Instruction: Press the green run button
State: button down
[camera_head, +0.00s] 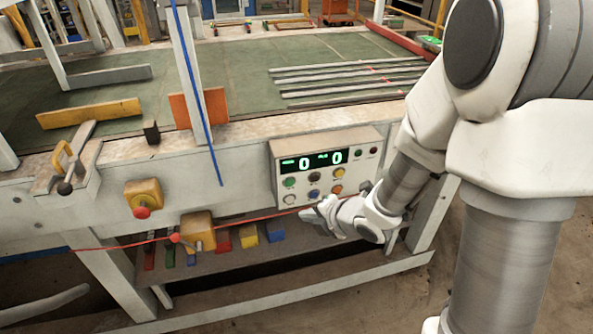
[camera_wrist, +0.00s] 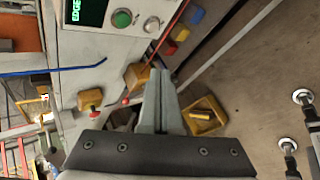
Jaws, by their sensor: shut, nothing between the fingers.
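The green button (camera_head: 289,182) is on the left side of the control panel (camera_head: 272,165), below a display with two green zeros. In the wrist view the green button (camera_wrist: 121,18) is near the top edge, beside a white button (camera_wrist: 152,24). My gripper (camera_head: 308,213) is low in front of the panel, below and slightly right of the green button, apart from it. In the wrist view my gripper (camera_wrist: 160,72) has its fingers together with nothing between them, and the tips appear below the buttons. Some of the panel's right side is close to my arm.
The panel also carries black, yellow, blue and orange buttons (camera_head: 337,189). A yellow box with a red knob (camera_head: 141,211) is mounted to the left. A red cord (camera_head: 120,243) runs below the panel. Coloured blocks (camera_head: 249,236) sit on a lower shelf. A blue rod (camera_head: 200,100) hangs at left.

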aim_at(289, 183)
jog(key=shift+a+f, duration=0.15)
dwell(0.3)
jog(key=shift+w+a+p, duration=0.4)
jog(key=shift+w, duration=1)
jog(key=shift+w+a+p, duration=0.35)
jog(key=shift+w+a, duration=0.05)
jog(key=shift+w, duration=1)
jog(key=shift+w+a+p, duration=0.4)
jog(key=shift+w, duration=1)
jog(key=shift+w+a, duration=0.1)
jog(key=shift+w, duration=0.3)
